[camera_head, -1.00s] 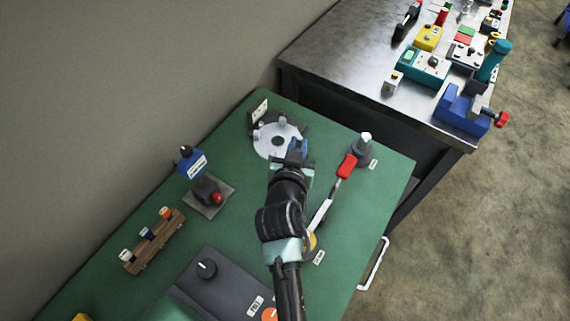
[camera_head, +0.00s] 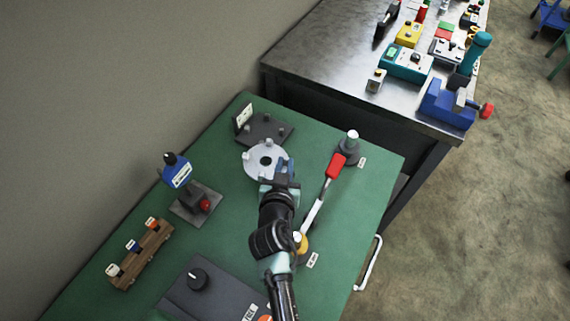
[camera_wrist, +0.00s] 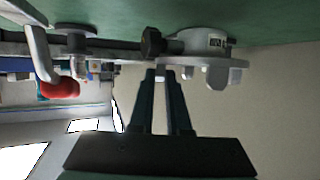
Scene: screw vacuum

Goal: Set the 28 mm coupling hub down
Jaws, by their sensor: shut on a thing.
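The coupling hub is a pale grey disc (camera_head: 258,168) with a dark central hole. It lies flat in front of the dark plate with posts, over the green bench top. My gripper (camera_head: 285,168) is shut on its right-hand edge. In the upside-down wrist view, the two fingers (camera_wrist: 162,80) reach the hub's grey flange (camera_wrist: 190,62). A labelled round body and a blocky lug show beside them there. Whether the hub touches the bench is unclear.
A dark plate (camera_head: 262,128) with several upright posts and a white sign stands behind the hub. A red-handled lever (camera_head: 334,167) is to the right. A blue-topped device (camera_head: 178,174) and a wooden rack (camera_head: 142,255) are left. Green bench (camera_head: 225,150) is clear left of the hub.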

